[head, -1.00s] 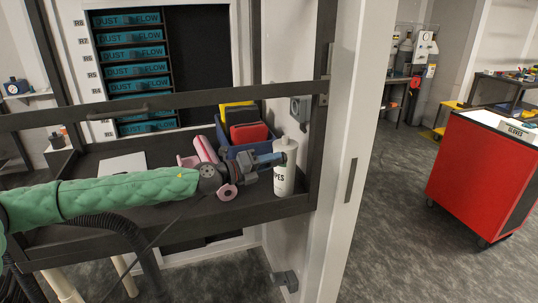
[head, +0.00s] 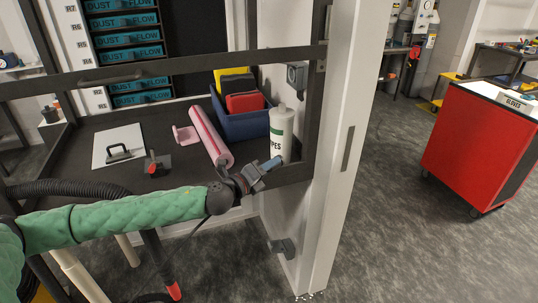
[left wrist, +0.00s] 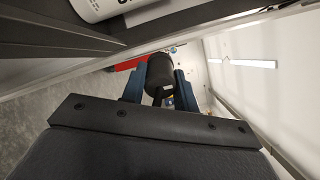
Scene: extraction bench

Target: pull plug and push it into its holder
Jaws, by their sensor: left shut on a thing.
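My left gripper (head: 271,164) is at the bench's front right corner, in front of the white wipes bottle. In the left wrist view its blue fingers (left wrist: 160,88) are shut on a black, round-ended piece, which looks like the plug (left wrist: 160,70). In the head view the plug cannot be made out clearly at the fingertips. A grey box (head: 297,76), perhaps a socket, is on the white wall above right. A grey bracket (head: 283,247), perhaps the holder, is low on the same wall, below the gripper. My right gripper is not in view.
The wipes bottle (head: 281,135) stands close behind the gripper. A blue bin (head: 240,126), a pink roll (head: 210,135) and a white board (head: 105,146) are on the dark bench. A frame bar (head: 180,62) crosses above. Floor at right is clear up to a red cabinet (head: 475,140).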

